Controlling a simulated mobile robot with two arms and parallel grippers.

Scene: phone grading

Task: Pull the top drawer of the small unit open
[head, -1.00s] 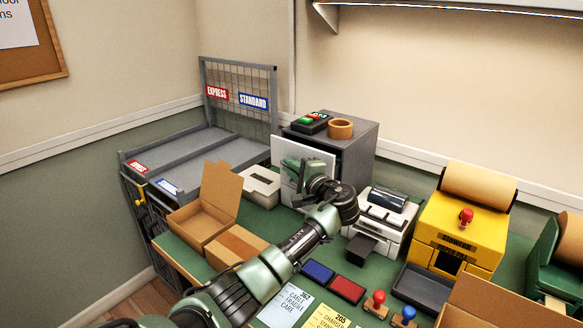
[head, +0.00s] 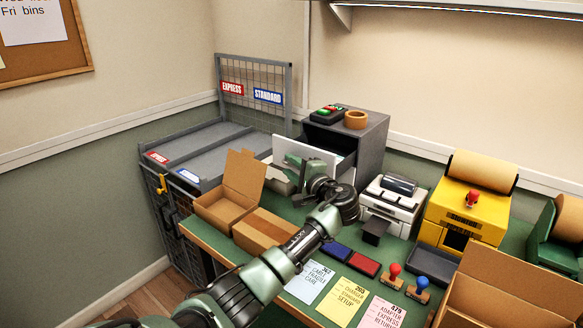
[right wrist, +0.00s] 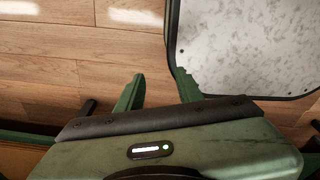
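The small unit (head: 372,148) is a grey cabinet at the back of the green bench. Its top drawer (head: 318,156) has a white front that stands well out from the cabinet, with a dark gap and the drawer's side showing behind it. My left gripper (head: 292,163) is at the white front, on its near side. Its fingertips and the drawer's handle are hidden by the hand, so I cannot tell whether it grips. My right gripper (right wrist: 158,88) shows only in the right wrist view, fingers apart and empty, above the wooden floor.
A tape roll (head: 356,119) and a green-and-red button box (head: 328,113) sit on the unit. An open carton (head: 226,205) stands left of my left arm. A white printer (head: 393,203) stands right of the unit. Ink pads and cards lie in front.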

